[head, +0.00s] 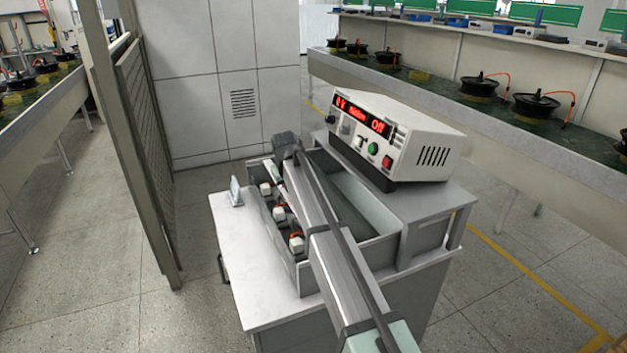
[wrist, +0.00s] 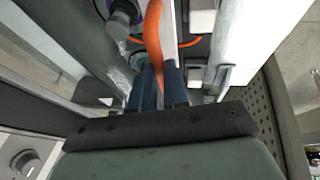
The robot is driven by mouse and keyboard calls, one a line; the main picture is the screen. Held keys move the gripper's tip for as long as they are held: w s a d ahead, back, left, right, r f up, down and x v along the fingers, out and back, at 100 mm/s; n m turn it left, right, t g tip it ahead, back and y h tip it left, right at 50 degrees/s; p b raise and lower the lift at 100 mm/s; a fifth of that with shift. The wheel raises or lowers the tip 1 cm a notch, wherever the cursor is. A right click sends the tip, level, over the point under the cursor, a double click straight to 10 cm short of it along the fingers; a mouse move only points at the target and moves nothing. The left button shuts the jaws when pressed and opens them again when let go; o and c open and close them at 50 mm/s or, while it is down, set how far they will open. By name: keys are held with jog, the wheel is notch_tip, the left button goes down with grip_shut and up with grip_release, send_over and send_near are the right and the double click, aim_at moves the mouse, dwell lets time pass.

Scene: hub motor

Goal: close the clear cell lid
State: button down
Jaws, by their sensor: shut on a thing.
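My gripper (head: 280,165) is over the back left part of the grey test box (head: 375,243) on the bench, with my arm reaching across the box from the lower right. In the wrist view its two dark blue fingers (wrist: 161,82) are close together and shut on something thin. This appears to be the edge of the clear cell lid (wrist: 117,72), a see-through pane beside the fingers, but the held spot is hidden. The lid is hard to make out in the head view, and I cannot tell its angle. An orange cable (wrist: 153,30) runs beyond the fingers.
White blocks with orange-red parts (head: 279,213) line the box's left side. A power supply (head: 395,135) reading "Off" stands behind right. A small upright plate (head: 236,191) stands on the bench's left, where the white top (head: 245,265) is mostly clear.

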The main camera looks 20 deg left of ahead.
jog(key=s+a, duration=0.5)
jog(key=shift+s+a, duration=0.3)
jog(key=c, duration=1.1)
grip_release()
jog(key=v, duration=1.4)
